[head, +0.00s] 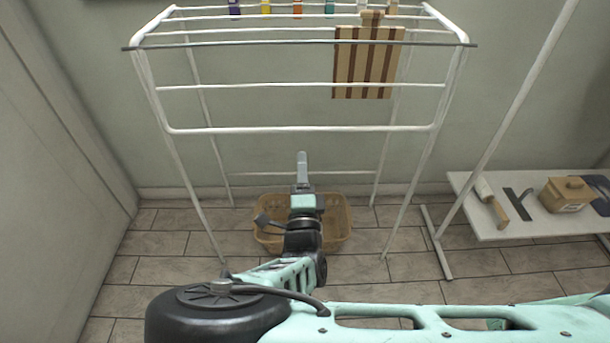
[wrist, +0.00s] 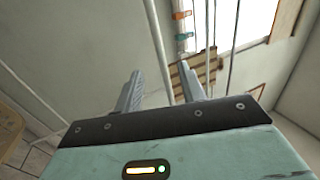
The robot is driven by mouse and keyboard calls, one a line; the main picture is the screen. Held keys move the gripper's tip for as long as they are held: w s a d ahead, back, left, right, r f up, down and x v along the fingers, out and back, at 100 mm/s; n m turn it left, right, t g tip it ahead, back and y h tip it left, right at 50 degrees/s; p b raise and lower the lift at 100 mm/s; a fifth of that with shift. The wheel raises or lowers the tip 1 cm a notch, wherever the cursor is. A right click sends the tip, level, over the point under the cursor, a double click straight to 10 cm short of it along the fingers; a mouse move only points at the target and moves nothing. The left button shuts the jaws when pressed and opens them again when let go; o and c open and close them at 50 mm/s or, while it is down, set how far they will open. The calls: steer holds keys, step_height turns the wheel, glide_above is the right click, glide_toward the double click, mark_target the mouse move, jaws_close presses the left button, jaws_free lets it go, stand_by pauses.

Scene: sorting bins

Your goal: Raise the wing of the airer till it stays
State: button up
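The white airer (head: 205,120) stands against the wall. Its wing (head: 300,129) hangs down at the front from the grey rod (head: 300,45), with its lower rail level. My gripper (head: 302,158) points up just below the middle of that rail, apart from it in the picture; the depth gap is hard to judge. In the wrist view my gripper (wrist: 160,72) is open, its two fingers well apart. A white bar (wrist: 156,45) of the airer shows beyond and between them. Nothing is held.
A striped wooden board (head: 368,65) and coloured items (head: 266,7) are at the airer's top. A tan basket (head: 338,225) sits on the floor behind my arm.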

steer(key=b+x, duration=0.1)
steer(key=x, duration=0.7)
steer(key=shift+w+b, duration=0.2)
steer(key=shift+b, duration=0.15)
steer(key=shift+r+p, duration=0.1)
steer(key=shift+p, duration=0.2)
jaws_close()
